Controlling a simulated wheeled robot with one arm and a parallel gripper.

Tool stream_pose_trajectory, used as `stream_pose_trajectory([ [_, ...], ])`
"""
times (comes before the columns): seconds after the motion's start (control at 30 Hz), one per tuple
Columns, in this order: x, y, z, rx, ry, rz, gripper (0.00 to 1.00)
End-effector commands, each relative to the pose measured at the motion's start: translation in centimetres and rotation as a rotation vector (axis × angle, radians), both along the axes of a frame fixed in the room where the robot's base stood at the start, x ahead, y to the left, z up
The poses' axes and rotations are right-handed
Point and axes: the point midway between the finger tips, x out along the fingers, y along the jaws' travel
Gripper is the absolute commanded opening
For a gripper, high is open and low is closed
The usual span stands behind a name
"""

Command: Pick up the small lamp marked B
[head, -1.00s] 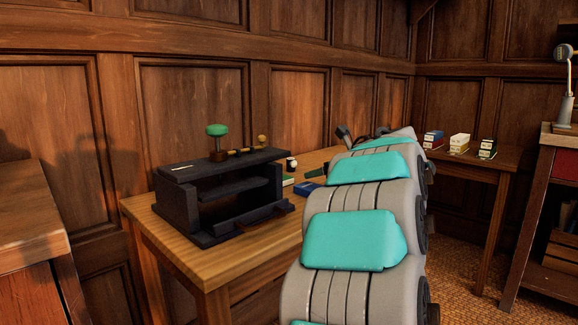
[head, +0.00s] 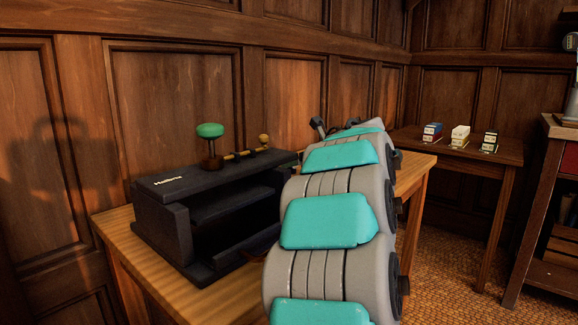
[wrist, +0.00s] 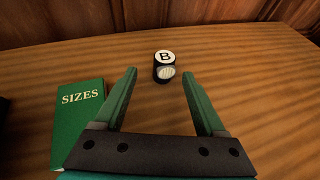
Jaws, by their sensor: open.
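The small lamp marked B (wrist: 164,67) stands on the wooden table (wrist: 240,70) in the wrist view. It is a short black cylinder with a white top bearing the letter B and a pale round face on its near side. My gripper (wrist: 161,82) is open and empty, with its two green fingers apart. The lamp sits between the lines of the fingers, at or just beyond their tips. I cannot tell the height gap. In the head view my arm hides the lamp and most of the gripper.
A green book marked SIZES (wrist: 78,125) lies left of my gripper. A black open-fronted case (head: 160,215) with a green-topped knob (head: 210,131) stands on the table (head: 115,226), left of my arm. Small boxes (head: 460,135) sit on a far table.

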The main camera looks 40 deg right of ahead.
Motion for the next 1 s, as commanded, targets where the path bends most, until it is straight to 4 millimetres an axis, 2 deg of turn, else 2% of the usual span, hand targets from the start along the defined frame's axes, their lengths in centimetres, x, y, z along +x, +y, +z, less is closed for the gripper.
stream_pose_trajectory([
  [0.23, 1.6, -0.8, -0.9, 0.002, 0.001, -0.001, 0.72],
  [0.5, 4.6, -1.8, -1.9, 0.000, 0.000, 0.001, 0.72],
  [0.77, 4.9, -1.9, -2.1, 0.001, 0.000, -0.001, 0.72],
  [1.0, 4.8, -1.9, -2.1, 0.001, 0.000, -0.001, 0.46],
])
